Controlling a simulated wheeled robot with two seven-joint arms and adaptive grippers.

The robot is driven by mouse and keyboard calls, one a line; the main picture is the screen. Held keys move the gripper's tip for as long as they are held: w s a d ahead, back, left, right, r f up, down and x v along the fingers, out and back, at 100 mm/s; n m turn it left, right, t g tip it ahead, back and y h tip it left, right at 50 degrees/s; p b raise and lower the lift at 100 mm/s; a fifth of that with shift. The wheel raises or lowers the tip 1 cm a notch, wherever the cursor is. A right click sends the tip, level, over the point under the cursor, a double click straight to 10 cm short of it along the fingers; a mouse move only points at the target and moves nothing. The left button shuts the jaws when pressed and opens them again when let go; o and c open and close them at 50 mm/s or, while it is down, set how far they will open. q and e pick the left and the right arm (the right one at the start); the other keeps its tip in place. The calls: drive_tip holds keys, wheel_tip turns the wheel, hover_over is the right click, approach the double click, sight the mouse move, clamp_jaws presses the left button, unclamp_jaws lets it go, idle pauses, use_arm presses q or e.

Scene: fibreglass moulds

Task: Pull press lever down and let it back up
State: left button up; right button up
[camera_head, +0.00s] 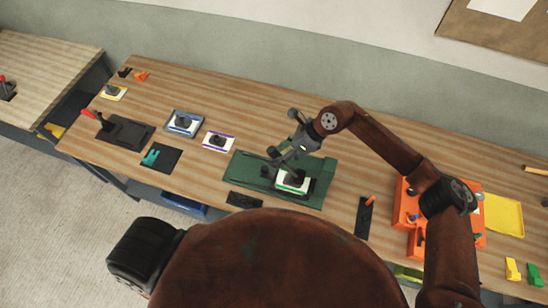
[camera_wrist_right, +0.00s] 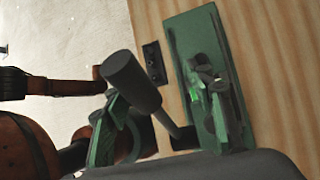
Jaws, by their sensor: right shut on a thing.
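The press stands on a green base plate (camera_head: 321,178) near the middle of the bench, with a white and green block (camera_head: 293,182) on it. The green plate also shows in the wrist view (camera_wrist_right: 188,45). My right gripper (camera_head: 284,153) is over the press, reaching in from the upper right, and is shut on the press lever. The lever's thick grey handle (camera_wrist_right: 131,80) sticks out tilted in the wrist view, in front of the green press parts. The exact contact of the fingers is hidden. My left gripper is not in view.
A black fixture with a red-tipped handle (camera_head: 124,131), a blue-edged tray (camera_head: 184,122) and a purple-edged plate (camera_head: 217,140) lie to the left. An orange fixture (camera_head: 408,208) and a yellow tray (camera_head: 503,214) are to the right. Bare bench lies behind the plates.

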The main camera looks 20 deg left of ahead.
drive_tip(key=shift+w, duration=0.3)
drive_tip(key=shift+w+d+f+b, duration=0.1)
drive_tip(key=shift+w+d+b, duration=0.2)
drive_tip(key=shift+d, duration=0.85)
drive_tip(key=shift+w+d+b, duration=0.25)
drive_tip(key=shift+w+d, duration=0.1)
drive_tip(key=shift+d, duration=0.75)
drive_tip(key=shift+w+d+f+b, duration=0.1)
drive_tip(key=shift+w+d+b, duration=0.2)
drive_tip(key=shift+d, duration=0.85)
drive_tip(key=shift+d+r, duration=0.1)
drive_tip(key=shift+d, duration=0.5)
drive_tip(key=shift+d+b, duration=0.3)
drive_tip(key=shift+d, duration=0.1)
drive_tip(key=shift+a, duration=0.1)
